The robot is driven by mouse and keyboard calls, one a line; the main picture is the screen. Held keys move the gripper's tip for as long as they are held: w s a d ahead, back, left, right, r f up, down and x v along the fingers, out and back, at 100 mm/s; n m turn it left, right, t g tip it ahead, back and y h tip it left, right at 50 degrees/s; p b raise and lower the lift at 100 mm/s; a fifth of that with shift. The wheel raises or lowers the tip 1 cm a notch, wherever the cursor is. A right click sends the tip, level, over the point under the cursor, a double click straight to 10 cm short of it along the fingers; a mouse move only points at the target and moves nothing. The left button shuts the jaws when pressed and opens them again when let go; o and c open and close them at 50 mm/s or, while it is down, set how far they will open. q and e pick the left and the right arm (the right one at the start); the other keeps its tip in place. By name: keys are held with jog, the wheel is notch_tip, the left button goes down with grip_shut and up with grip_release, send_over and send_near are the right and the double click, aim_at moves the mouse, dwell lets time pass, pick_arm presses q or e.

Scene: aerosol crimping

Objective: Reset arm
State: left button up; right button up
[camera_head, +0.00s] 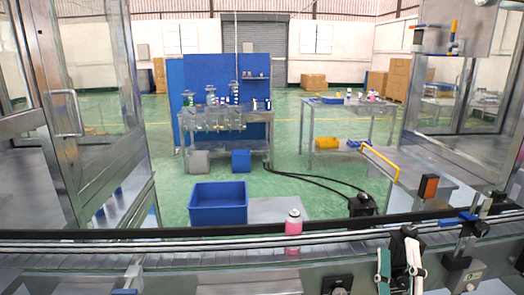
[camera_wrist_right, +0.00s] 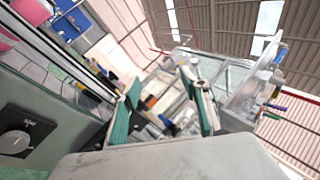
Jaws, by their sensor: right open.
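My right gripper (camera_head: 399,262) is at the lower right of the head view, in front of the conveyor's near side. It is open, with its teal-padded fingers apart. The right wrist view shows the same gripper (camera_wrist_right: 160,88) with nothing held between its fingers. A pink aerosol can with a white top (camera_head: 293,222) stands upright on the conveyor (camera_head: 190,262), left of and apart from this gripper. My left gripper is not in view.
A blue bin (camera_head: 217,203) stands behind the conveyor. An orange-and-grey switch box (camera_head: 429,187) and a blue clamp (camera_head: 468,217) are at the right. Glass-doored frames flank both sides. Green floor is open beyond, with workbenches farther back.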

jog(key=s+a+f+n+g+y, duration=0.1)
jog(key=a+f+n+y, duration=0.3)
jog(key=f+n, duration=0.25)
jog(key=a+f+n+g+y, duration=0.2)
jog(key=a+f+n+y, duration=0.15)
jog(key=f+n, duration=0.35)
jog(key=s+a+f+n+g+y, duration=0.1)
jog(key=a+f+n+y, duration=0.2)
jog(key=f+n+y, duration=0.35)
jog(key=s+d+f+n+g+h, duration=0.2)
jog(key=s+f+n+g, duration=0.2)
jog(key=f, duration=0.7)
jog(key=s+d+f+n+g+h, duration=0.2)
jog(key=s+f+n+g, duration=0.2)
jog(key=f, duration=0.6)
jog(key=s+n, duration=0.2)
jog(key=shift+f+n+h, duration=0.3)
jog(key=shift+f, duration=0.1)
jog(key=shift+a, duration=0.1)
jog(key=c, duration=0.4)
jog(key=shift+s, duration=0.1)
jog(key=shift+c, duration=0.5)
